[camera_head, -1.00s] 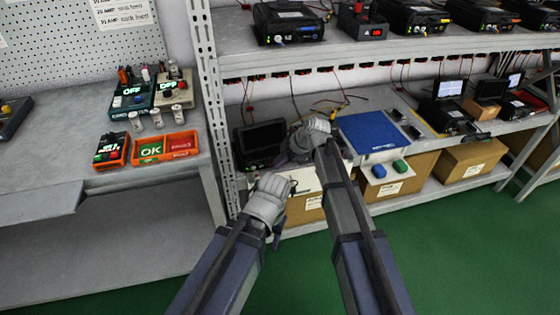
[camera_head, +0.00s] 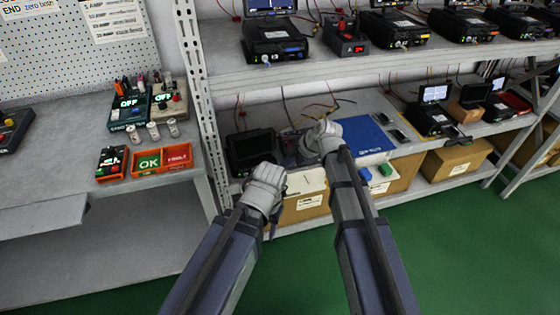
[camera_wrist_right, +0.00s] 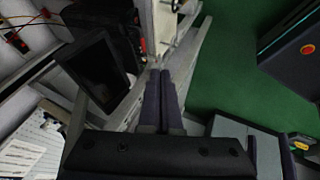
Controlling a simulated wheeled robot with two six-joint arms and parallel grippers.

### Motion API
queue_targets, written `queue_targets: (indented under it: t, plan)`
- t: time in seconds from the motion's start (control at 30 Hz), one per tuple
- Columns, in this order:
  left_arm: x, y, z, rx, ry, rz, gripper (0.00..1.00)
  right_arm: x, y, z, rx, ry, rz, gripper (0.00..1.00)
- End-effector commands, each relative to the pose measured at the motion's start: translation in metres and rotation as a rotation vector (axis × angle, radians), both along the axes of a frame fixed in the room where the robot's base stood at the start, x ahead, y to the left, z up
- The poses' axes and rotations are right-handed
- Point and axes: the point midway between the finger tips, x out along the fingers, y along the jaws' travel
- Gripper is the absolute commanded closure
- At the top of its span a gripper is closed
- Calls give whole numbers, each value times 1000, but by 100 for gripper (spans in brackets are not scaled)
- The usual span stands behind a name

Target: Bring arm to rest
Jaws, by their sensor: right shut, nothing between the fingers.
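My right arm comes up from the lower right in the head view. Its gripper (camera_head: 306,150) is in front of the lower shelf, between the dark monitor (camera_head: 252,147) and the blue-topped box (camera_head: 367,138). In the right wrist view its two dark fingers (camera_wrist_right: 163,76) lie together, shut and empty. A dark monitor also shows left of the fingers in that view (camera_wrist_right: 95,70). My left arm ends in a pale wrist in front of the shelf. Its gripper (camera_head: 274,222) is mostly hidden there, so its opening is unclear.
The rack's metal upright (camera_head: 197,90) stands left of both arms. A side bench (camera_head: 60,150) holds an orange OK/FAULT tray (camera_head: 163,159) and small devices. Cardboard boxes (camera_head: 455,157) stand under the lower shelf. The green floor (camera_head: 470,250) is clear at the right.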

Motion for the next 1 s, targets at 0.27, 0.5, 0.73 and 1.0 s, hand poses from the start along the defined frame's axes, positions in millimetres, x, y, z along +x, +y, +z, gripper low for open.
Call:
queue_targets:
  t: [0.27,0.5,0.73,1.0]
  plan:
    - [0,0,4,0,0,0,50,-2,-3,4,-1,0,1,100]
    - [0,0,14,0,0,0,50,-18,-2,10,-10,62,-59,100]
    - [0,0,49,0,0,0,50,-92,-8,26,-91,339,-431,100]
    - [0,0,87,0,0,1,50,-175,-34,51,-229,543,-1022,100]
